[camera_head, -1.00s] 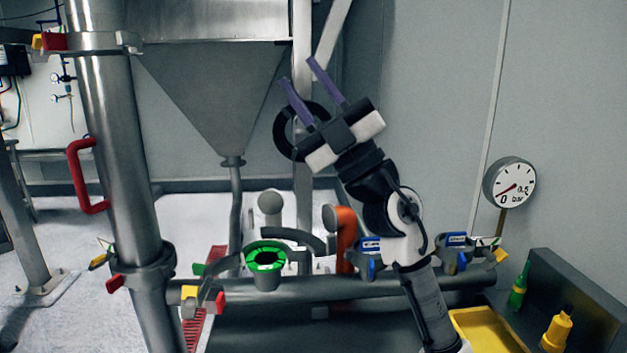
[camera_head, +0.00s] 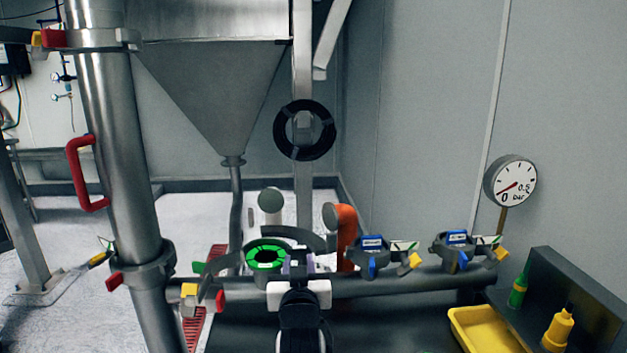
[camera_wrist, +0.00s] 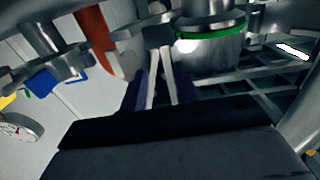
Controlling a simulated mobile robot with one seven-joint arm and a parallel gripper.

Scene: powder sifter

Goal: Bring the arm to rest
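In the head view my gripper (camera_head: 298,268) is low at the centre, pointing away over the horizontal pipe, just right of the green-rimmed port. Its purple fingers stand apart, with a dark grey part showing between or behind them. In the wrist view my gripper (camera_wrist: 160,80) shows both fingers with a gap between them. A grey block (camera_wrist: 158,36) lies at or beyond the tips; I cannot tell whether they touch it. My arm reaches up from the bottom edge.
The green-rimmed port (camera_head: 266,256) is close left of my gripper. An orange elbow pipe (camera_head: 346,232) and blue-levered clamps (camera_head: 372,258) stand to the right. A yellow tray (camera_head: 485,335) is at lower right. A black ring (camera_head: 304,130) hangs on the post.

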